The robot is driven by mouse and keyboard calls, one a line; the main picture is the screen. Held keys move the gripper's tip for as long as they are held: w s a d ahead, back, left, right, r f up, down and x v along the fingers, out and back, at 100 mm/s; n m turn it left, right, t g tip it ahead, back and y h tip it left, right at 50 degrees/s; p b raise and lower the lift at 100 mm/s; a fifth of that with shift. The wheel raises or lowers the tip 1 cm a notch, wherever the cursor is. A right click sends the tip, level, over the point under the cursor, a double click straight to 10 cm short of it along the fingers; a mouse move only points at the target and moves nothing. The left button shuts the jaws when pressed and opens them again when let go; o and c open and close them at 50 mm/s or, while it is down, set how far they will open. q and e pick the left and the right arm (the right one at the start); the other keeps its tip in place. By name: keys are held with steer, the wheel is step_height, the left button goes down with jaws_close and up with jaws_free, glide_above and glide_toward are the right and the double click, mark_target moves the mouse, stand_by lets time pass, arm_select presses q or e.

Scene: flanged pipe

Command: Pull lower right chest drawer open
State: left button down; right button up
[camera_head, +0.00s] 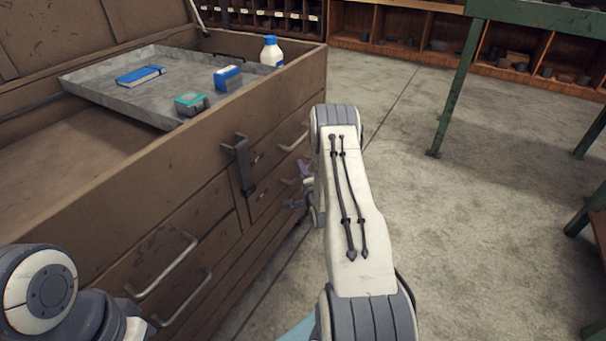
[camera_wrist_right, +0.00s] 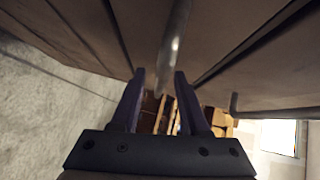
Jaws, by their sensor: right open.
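The wooden chest (camera_head: 150,165) stands at the left with its lid up. Its lower right drawer (camera_head: 262,203) looks flush with the front, partly hidden behind my right arm. That drawer's handle (camera_head: 290,181) shows just left of my right gripper (camera_head: 301,192). In the right wrist view my right gripper (camera_wrist_right: 158,80) is open, its two dark fingers spread apart. A metal handle bar (camera_wrist_right: 173,45) lies ahead of the fingers, roughly in line with the gap; nothing is gripped. My left arm shows at the lower left; its gripper is out of view.
A latch (camera_head: 240,165) hangs on the front. Green table legs (camera_head: 455,85) stand right; the floor (camera_head: 480,220) beside the chest is clear.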

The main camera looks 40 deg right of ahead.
jaws_close()
stand_by(1.5)
